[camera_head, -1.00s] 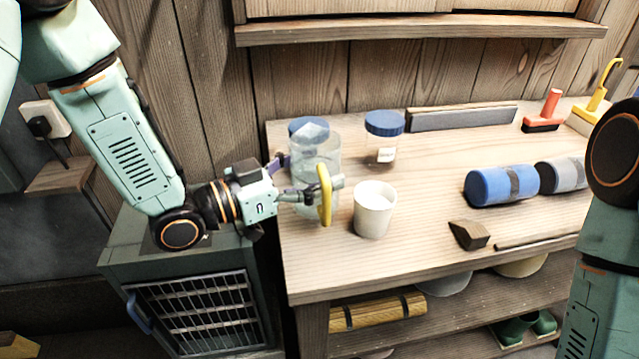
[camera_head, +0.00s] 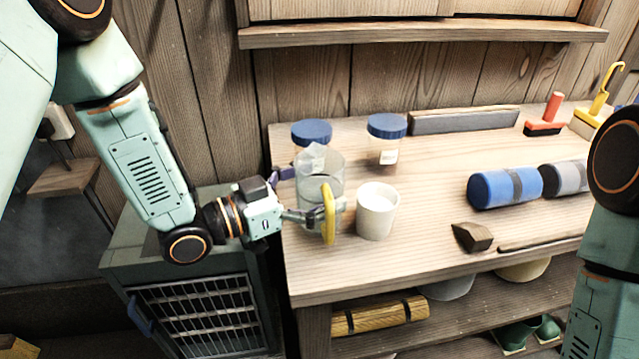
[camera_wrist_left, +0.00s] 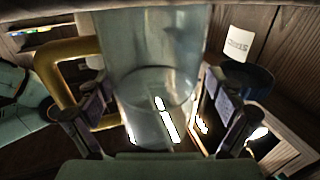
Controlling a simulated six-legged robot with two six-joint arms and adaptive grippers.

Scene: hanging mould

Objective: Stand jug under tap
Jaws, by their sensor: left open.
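The clear jug (camera_head: 321,172) with a yellow handle (camera_head: 328,214) stands upright at the left end of the workbench. My left gripper (camera_head: 310,193) is open, with its fingers on either side of the jug body. In the left wrist view the jug (camera_wrist_left: 155,50) fills the space between the two fingers (camera_wrist_left: 153,103), and its yellow handle (camera_wrist_left: 65,50) is at the left. Whether the fingers touch the jug is hard to tell. I see no tap in these views. My right gripper is out of view.
A white cup (camera_head: 376,212) stands close right of the jug. Blue-lidded jars (camera_head: 386,140) stand behind. A dark wedge (camera_head: 472,237) and a blue roll (camera_head: 505,187) lie farther right. A grey barred cabinet (camera_head: 195,310) is left of the workbench (camera_head: 430,215).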

